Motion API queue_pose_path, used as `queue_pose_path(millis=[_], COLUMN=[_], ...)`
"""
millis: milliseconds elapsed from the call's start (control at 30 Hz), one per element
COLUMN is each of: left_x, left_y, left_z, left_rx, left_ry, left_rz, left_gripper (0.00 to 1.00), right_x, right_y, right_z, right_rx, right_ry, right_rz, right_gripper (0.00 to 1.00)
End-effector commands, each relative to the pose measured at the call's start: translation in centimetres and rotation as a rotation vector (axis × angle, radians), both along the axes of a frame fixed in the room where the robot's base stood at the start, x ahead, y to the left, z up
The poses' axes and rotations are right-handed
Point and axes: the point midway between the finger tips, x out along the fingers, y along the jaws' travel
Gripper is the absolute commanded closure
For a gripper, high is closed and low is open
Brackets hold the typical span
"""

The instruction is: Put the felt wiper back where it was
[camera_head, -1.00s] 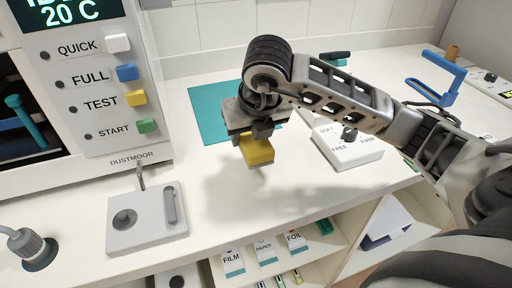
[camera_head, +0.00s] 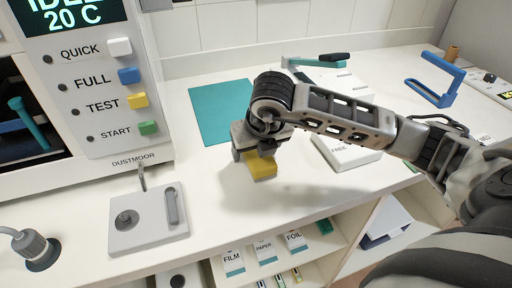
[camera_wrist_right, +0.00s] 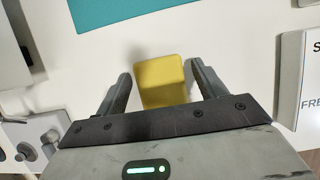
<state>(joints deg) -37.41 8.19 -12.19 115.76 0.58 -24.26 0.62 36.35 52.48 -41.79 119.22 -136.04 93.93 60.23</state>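The felt wiper appears to be the yellow block (camera_head: 262,167). It is at my right gripper (camera_head: 254,152), above or at the white counter; I cannot tell whether it touches the counter. In the right wrist view the yellow block (camera_wrist_right: 162,80) sits between the two fingers (camera_wrist_right: 162,78), with narrow strips of white showing at its sides. The block's underside is hidden. My left gripper is not in view.
A teal mat (camera_head: 219,112) lies behind the gripper. A grey-white panel (camera_head: 148,222) and the button machine (camera_head: 96,90) are at left. A white box marked FREE (camera_head: 345,152) is at right, partly behind my arm. The counter's front edge is near, above labelled shelves.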

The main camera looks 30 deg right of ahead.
Motion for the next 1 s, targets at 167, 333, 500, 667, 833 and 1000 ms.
queue_pose_path(millis=[167, 333, 500, 667, 833, 1000], left_x=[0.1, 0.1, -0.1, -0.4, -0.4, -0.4], left_y=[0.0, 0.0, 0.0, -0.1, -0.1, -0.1], left_z=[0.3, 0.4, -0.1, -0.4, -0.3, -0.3], left_rx=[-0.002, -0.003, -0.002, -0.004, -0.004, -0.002], left_ry=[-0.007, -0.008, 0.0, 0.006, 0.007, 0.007], left_rz=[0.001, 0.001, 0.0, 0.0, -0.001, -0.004], left_gripper=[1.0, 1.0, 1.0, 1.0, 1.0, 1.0], right_x=[0.0, -0.2, -1.4, -2.7, -3.8, -4.4], right_y=[0.0, 0.1, 0.4, 0.7, 1.0, 1.1], right_z=[0.0, 0.9, 3.8, 7.1, 9.8, 11.1], right_rx=[0.0, 0.001, 0.001, 0.0, 0.0, 0.001], right_ry=[0.0, -0.003, -0.007, -0.007, -0.005, -0.001], right_rz=[0.0, 0.002, 0.002, 0.003, 0.002, 0.0], right_gripper=[0.3, 0.3, 0.3, 0.3, 0.3, 0.3])
